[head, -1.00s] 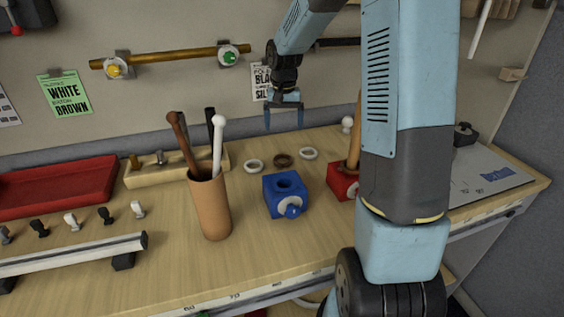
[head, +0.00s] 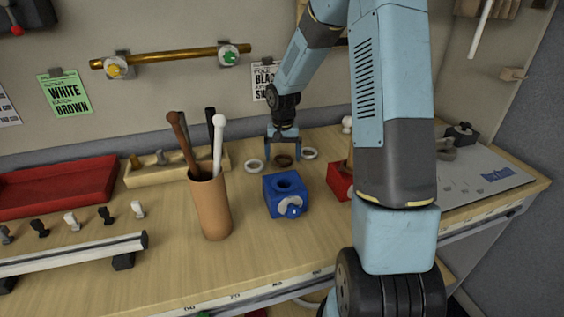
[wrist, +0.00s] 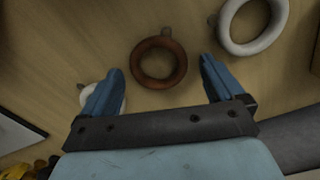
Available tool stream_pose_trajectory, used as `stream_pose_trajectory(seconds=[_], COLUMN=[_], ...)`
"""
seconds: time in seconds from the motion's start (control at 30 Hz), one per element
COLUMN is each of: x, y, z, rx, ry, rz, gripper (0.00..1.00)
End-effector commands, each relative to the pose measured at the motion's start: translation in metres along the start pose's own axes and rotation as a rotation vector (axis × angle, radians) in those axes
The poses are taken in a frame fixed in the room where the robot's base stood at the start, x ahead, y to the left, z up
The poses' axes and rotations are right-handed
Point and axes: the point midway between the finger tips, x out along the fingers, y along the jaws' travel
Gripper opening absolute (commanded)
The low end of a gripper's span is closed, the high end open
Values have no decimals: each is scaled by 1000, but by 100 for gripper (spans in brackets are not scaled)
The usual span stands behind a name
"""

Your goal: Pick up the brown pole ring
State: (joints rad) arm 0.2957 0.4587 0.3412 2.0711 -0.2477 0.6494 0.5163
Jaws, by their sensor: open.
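The brown pole ring (head: 284,161) lies on the wooden table between two white rings, behind the blue block. It also shows in the wrist view (wrist: 159,62), whole, with a small eyelet at its top. My gripper (head: 283,158) is open and empty. Its two blue fingers point down just over the brown ring, and in the wrist view (wrist: 159,80) the ring appears between and a little beyond the fingertips. I cannot tell the exact height left above the table.
One white ring (head: 254,166) lies to the left and partly behind a finger in the wrist view; another white ring (head: 309,154) lies to the right. The blue block (head: 283,197), red block (head: 340,182) and brown cup of poles (head: 210,207) stand nearer.

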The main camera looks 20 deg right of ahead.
Motion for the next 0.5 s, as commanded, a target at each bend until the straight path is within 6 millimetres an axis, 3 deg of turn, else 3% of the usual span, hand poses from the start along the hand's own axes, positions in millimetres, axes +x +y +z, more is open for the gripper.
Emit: stream_pose_trajectory(seconds=[0.27,0.5], x=[4,4], y=[0,0], z=[0,0], rx=[0,1], ry=[0,0], rz=[0,0], gripper=[95,74])
